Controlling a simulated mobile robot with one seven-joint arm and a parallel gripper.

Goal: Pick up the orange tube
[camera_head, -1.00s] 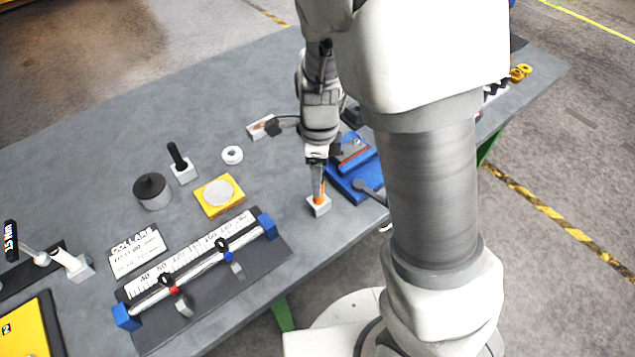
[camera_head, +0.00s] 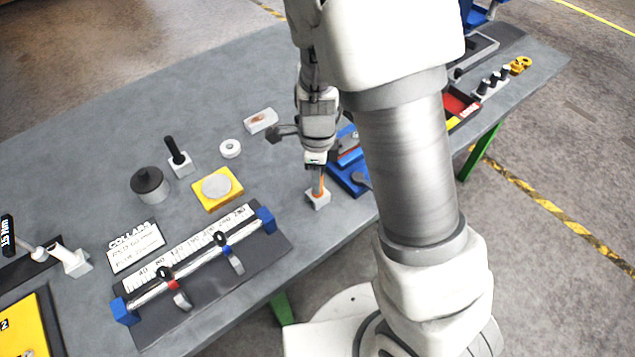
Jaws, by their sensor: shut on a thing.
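The orange tube (camera_head: 319,188) stands upright at a small white block (camera_head: 318,201) near the front edge of the grey table. My gripper (camera_head: 318,178) points down over it and is shut on its upper part. The fingers hide much of the tube. Its lower end is at the block's top; I cannot tell whether it is still inside the block.
A blue fixture (camera_head: 350,178) stands close to the right of my gripper. To the left are a yellow plate with a grey disc (camera_head: 217,188), a white ring (camera_head: 230,148) and a ruler fixture with collars (camera_head: 200,262). A white block (camera_head: 261,120) lies behind.

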